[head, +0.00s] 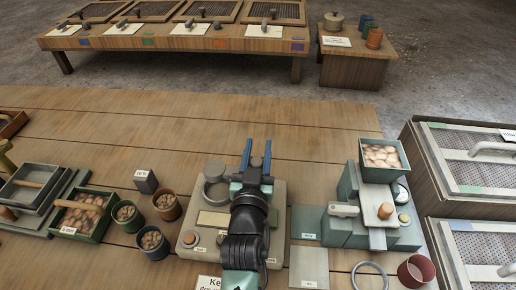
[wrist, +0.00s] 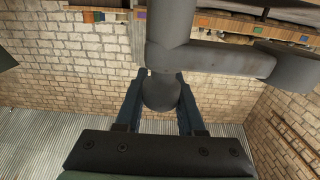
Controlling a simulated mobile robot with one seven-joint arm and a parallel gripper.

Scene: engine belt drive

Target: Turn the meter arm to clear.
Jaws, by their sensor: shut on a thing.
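My gripper (head: 257,150) is over the back right of a beige unit (head: 280,205) on the bench, its blue fingers pointing to the back. In the wrist view the fingers (wrist: 161,80) are shut around the round grey end of a grey arm-like part (wrist: 215,57), which seems to be the meter arm. A thick post rises from that end and a bar runs right to a block. In the head view my arm hides most of this part, so its exact angle cannot be told.
A green-grey device (head: 392,238) with a bin of round brown items (head: 382,156) stands close on the right. Pots of similar items (head: 152,243) and a small dark block (head: 146,181) stand left. The bench behind my fingers is clear.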

